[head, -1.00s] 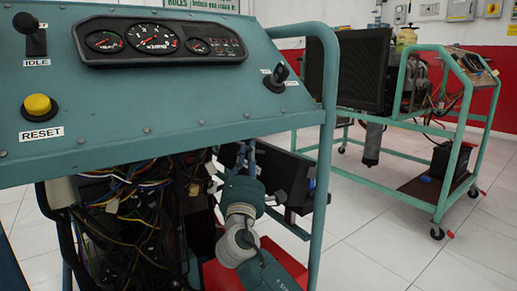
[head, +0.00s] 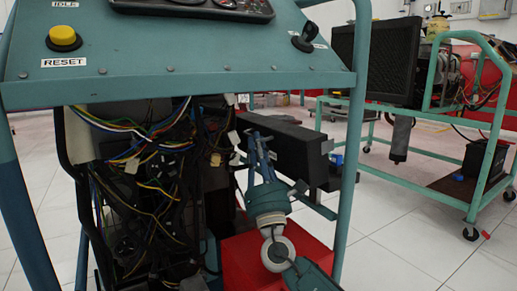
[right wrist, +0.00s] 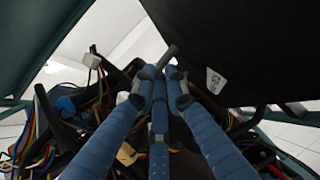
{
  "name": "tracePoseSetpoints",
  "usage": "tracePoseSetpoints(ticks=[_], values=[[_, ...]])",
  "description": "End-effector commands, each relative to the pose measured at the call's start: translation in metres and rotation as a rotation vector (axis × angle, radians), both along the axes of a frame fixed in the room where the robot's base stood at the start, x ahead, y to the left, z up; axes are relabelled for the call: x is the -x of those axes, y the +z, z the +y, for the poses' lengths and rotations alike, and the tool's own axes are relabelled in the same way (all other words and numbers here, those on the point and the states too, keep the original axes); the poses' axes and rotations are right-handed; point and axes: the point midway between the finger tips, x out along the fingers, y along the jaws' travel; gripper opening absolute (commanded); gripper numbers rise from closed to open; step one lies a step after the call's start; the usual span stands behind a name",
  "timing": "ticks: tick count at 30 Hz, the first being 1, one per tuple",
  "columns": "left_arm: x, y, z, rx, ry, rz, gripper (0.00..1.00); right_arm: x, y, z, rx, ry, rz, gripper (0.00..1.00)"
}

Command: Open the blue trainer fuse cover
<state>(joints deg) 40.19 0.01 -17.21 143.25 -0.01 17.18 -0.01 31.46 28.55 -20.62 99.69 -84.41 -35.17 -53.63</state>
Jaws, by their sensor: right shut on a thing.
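The blue trainer (head: 200,86) stands in front of me, with its panel at the top and open wiring below. A black box-shaped part (head: 285,143), seemingly the fuse cover, is under the panel at the right; it also seems to fill the upper right of the right wrist view (right wrist: 235,45). My right gripper (head: 254,140) reaches up from below at the box's left end. In the right wrist view its blue fingers (right wrist: 158,78) meet at a small dark bar (right wrist: 168,56). Whether this bar belongs to the cover is unclear. My left gripper is out of view.
Loose coloured wires (head: 150,145) hang close to the left of the right gripper. A red box (head: 275,240) is behind and below my right wrist. The trainer's upright post (head: 352,165) is to the right. A green-framed trolley (head: 430,125) stands behind, with white floor between.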

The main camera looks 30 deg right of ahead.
Motion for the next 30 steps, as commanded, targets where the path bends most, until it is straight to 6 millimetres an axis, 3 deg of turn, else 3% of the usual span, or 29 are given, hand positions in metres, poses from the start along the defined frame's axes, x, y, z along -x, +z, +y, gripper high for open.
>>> tracePoseSetpoints(ticks=[9, 10, 12, 26, 30], values=[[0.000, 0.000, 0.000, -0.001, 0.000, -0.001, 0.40, -0.003, -0.004, -0.003, -0.002, -0.003, 0.009, 0.00], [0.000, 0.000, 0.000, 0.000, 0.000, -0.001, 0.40, -0.003, -0.004, -0.003, -0.003, -0.004, 0.009, 0.18], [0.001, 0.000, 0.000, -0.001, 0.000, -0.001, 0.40, -0.002, -0.004, -0.003, -0.003, -0.004, 0.009, 0.26], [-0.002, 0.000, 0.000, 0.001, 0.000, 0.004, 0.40, -0.001, -0.001, 0.000, -0.001, 0.001, 0.003, 0.26], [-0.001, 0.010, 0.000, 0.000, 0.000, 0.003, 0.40, -0.001, 0.006, 0.000, -0.045, 0.004, 0.005, 0.26]])
